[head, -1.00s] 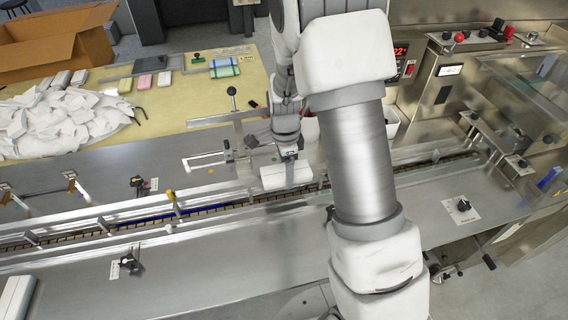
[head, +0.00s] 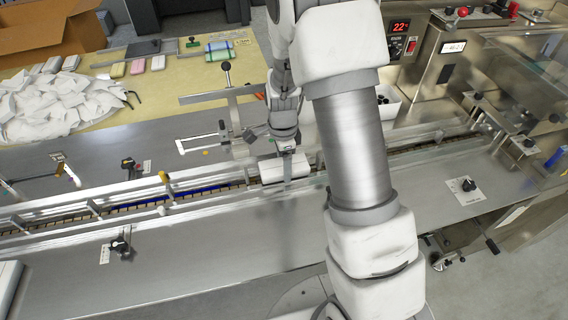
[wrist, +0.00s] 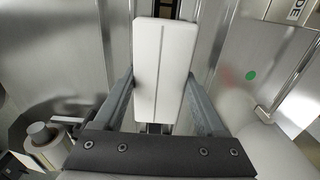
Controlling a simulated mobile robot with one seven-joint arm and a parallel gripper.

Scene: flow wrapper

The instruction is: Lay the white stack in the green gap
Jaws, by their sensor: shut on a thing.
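The white stack (wrist: 160,70) is a long block with a lengthwise seam in the wrist view. My gripper (wrist: 160,92) is shut on it, one finger on each long side. In the head view the stack (head: 270,172) is held below my gripper (head: 287,158), over or in the railed conveyor channel; its exact height I cannot tell. A blue strip (head: 205,189) shows in the channel to the left of it. I see no green gap; the part under the stack is hidden.
Metal guide rails (head: 110,222) run along both sides of the channel. A post with a black knob (head: 226,68) stands behind the gripper. White packets (head: 60,108) are heaped at the back left.

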